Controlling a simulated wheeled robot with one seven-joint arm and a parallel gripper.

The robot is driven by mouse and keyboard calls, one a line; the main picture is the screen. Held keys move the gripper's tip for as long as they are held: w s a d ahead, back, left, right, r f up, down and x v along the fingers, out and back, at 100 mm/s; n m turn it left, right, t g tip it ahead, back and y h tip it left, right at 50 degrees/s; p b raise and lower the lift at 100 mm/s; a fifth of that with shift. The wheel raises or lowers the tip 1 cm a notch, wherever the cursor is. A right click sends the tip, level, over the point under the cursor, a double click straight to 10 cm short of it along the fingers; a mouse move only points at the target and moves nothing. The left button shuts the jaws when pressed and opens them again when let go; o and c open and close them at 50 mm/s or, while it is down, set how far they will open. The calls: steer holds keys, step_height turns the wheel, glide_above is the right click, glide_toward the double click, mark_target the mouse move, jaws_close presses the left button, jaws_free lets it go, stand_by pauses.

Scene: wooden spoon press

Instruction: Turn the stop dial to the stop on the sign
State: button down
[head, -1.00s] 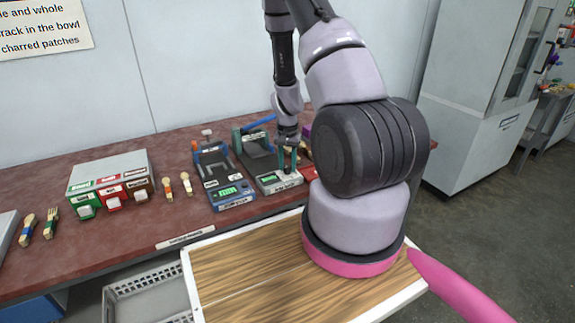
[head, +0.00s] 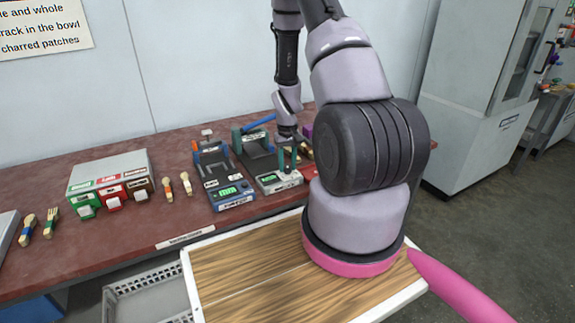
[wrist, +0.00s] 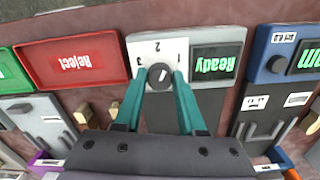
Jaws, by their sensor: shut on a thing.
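The stop dial (wrist: 159,76) is a dark round knob with a pale pointer line, on a white number plate (wrist: 142,49) in the wrist view. A 2 shows above the dial and other small marks lie beside it. My gripper (wrist: 160,80) has its teal fingers shut on the dial, one on each side. In the head view my gripper (head: 288,165) reaches down to the grey press's front panel (head: 268,183), and the dial is too small to make out there. The sign (head: 42,27) on the wall is cut off; no stop number is readable on it.
A green "Ready" display (wrist: 215,64) sits right beside the dial. A blue-fronted press (head: 232,196) stands to the left in the head view. Farther left are a box with coloured bins (head: 110,180) and several spoons. A wooden tray (head: 187,270) is in front.

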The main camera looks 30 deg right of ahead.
mark_target(287, 166)
steer(key=n, duration=0.4)
steer(key=shift+n, duration=0.3)
stand_by(0.3)
steer(key=c, duration=0.5)
jaws_free()
steer(key=shift+r, duration=0.1)
step_height(287, 166, up, 11)
stand_by(0.4)
